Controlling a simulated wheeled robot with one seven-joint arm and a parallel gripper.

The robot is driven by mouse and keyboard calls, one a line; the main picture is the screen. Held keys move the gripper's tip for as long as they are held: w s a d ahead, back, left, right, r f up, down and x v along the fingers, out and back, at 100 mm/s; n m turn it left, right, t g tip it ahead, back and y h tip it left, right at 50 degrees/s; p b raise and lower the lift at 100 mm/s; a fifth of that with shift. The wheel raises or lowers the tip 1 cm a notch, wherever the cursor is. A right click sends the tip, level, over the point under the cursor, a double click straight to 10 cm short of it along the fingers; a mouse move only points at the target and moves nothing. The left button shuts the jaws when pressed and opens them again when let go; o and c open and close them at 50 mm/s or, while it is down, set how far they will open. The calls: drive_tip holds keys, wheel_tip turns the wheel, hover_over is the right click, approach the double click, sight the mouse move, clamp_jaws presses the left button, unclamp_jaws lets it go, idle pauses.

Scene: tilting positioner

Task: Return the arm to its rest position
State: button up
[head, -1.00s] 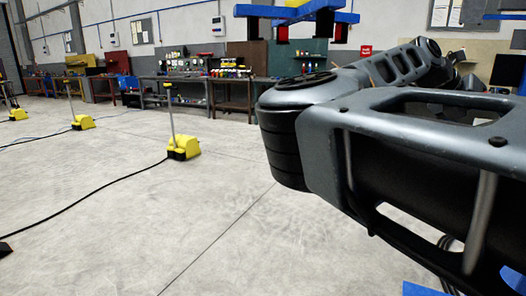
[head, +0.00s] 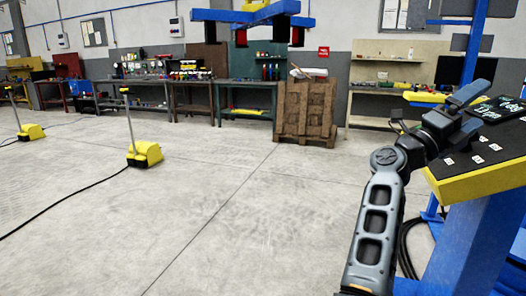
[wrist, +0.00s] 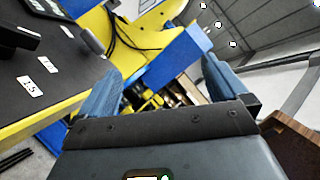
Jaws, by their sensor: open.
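My arm (head: 375,225) rises from the lower right of the head view, bent at a round joint and pointing up and to the right. My gripper (head: 478,108) is at its end, just over or beside the near left edge of a yellow-edged workbench (head: 470,185); I cannot tell the exact gap. In the wrist view my gripper (wrist: 160,85) shows two blue-grey fingers spread apart with nothing held between them. The same yellow-edged bench (wrist: 40,125) with its dark, labelled top fills the left of that view.
A dark screen with green writing (head: 497,109) stands on the bench, above a blue support (head: 465,250). A wooden crate (head: 305,112) stands by the back benches. A yellow floor unit with a post (head: 145,154) trails a black cable. The middle floor is clear.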

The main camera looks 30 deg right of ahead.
drive_tip(key=s+a+f+m+t+y+p, duration=0.2)
drive_tip(key=a+f+m+t+y, duration=0.6)
drive_tip(key=a+m+t, duration=0.65)
drive_tip(key=s+a+f+m+t+y+p, duration=0.15)
drive_tip(key=a+f+m+t+y, duration=0.65)
drive_tip(key=m+t, duration=1.05)
drive_tip(key=s+a+f+n+g+y+p, duration=0.1)
drive_tip(key=s+a+f+n+g+y, duration=0.1)
drive_tip(key=s+a, duration=0.7)
drive_tip(key=s+a+f+n+g+y, duration=0.3)
drive_tip(key=s+a+f+g+y, duration=0.2)
drive_tip(key=s, duration=0.8)
drive_tip(key=a+f+g, duration=0.2)
drive_tip(key=a, duration=0.2)
drive_tip(key=shift+a+p, duration=0.35)
drive_tip(key=shift+s, duration=0.1)
drive_tip(key=shift+c, duration=0.4)
